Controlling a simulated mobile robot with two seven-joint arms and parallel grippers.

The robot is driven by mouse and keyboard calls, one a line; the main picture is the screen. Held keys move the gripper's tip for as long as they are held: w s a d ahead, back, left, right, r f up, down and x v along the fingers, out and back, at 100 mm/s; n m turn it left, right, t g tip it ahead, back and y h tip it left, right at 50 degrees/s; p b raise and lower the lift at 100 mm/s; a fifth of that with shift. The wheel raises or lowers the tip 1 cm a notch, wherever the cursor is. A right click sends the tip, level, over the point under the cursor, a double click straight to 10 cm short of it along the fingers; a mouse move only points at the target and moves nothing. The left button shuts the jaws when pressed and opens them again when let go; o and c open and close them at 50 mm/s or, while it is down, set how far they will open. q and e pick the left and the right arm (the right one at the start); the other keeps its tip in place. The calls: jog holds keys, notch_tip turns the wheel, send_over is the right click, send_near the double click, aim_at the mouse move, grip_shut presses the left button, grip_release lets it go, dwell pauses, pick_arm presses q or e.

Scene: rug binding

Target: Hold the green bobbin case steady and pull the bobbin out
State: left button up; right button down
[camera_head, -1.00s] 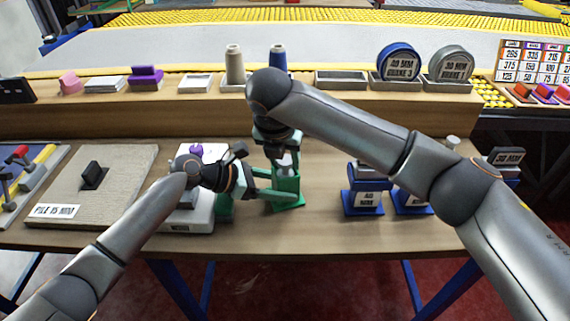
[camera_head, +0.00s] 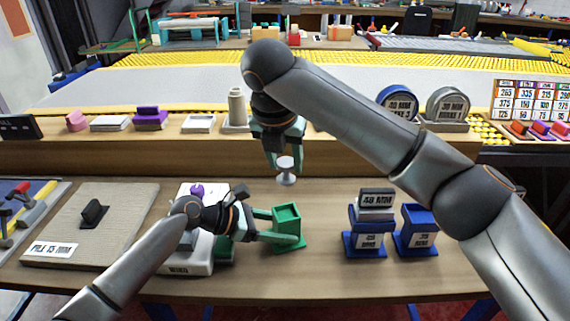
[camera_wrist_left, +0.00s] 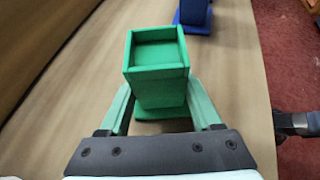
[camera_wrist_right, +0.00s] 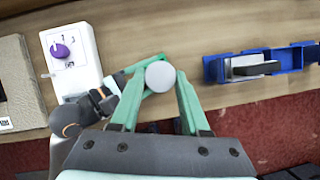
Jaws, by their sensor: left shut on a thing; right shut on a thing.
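The green bobbin case (camera_head: 288,219) stands upright on the table, open at the top. In the left wrist view the case (camera_wrist_left: 158,82) shows an empty-looking recess. My left gripper (camera_head: 284,238) is shut on the case, one finger on each side. My right gripper (camera_head: 284,160) is shut on the pale grey bobbin (camera_head: 286,177) and holds it in the air above and clear of the case. In the right wrist view the bobbin's round top (camera_wrist_right: 160,76) sits between the fingertips and hides what is beneath it.
A white device with a purple knob (camera_head: 197,190) and a carpet sample (camera_head: 60,235) are on the left. A raised shelf (camera_head: 190,152) runs behind.

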pick_arm(q)
jog(key=o, duration=1.1)
jog(key=shift+c, duration=0.2)
